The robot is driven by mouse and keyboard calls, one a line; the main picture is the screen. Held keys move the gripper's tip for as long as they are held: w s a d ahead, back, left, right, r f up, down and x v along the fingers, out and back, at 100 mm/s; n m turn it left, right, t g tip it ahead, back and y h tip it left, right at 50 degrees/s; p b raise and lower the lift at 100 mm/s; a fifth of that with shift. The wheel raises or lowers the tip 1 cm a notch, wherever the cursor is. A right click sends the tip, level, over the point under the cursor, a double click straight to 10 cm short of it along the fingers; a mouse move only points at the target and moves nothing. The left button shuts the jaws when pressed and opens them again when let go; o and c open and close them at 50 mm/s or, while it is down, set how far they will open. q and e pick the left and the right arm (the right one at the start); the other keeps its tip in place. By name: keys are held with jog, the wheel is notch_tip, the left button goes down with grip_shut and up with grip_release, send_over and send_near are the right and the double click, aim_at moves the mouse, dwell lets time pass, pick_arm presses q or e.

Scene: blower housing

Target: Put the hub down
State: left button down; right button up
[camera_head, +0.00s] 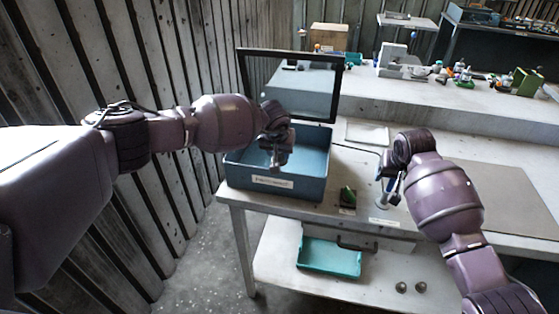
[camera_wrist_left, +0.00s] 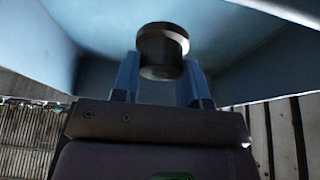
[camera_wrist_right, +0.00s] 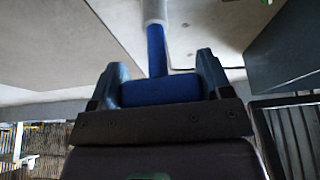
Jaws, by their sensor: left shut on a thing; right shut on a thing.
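The hub (camera_wrist_left: 163,50), a short dark round piece, sits between the two blue fingers of my left gripper (camera_wrist_left: 160,85) in the left wrist view. In the head view my left gripper (camera_head: 276,160) points down into the blue box (camera_head: 262,182), inside its walls. I cannot tell whether the hub touches the box floor. My right gripper (camera_wrist_right: 162,85) is shut on the blue T-shaped handle (camera_wrist_right: 157,50) of a tool with a pale shaft (camera_wrist_right: 154,12). In the head view this tool (camera_head: 383,200) stands upright at the table, right of the box.
The box's dark-framed lid (camera_head: 335,90) is raised behind it. A small green part on a black base (camera_head: 347,205) lies between box and right gripper. The back bench holds several parts.

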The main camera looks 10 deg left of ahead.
aim_at(280, 161)
pick_arm(q)
jog(key=shift+f, duration=1.85)
jog(key=shift+f, duration=0.2)
jog(key=c, duration=0.6)
grip_release()
jog(key=shift+c, duration=0.2)
jog(key=shift+s+r, duration=0.15)
jog(key=shift+r, duration=0.5)
jog(key=v, duration=1.1)
jog(key=shift+s, duration=0.1)
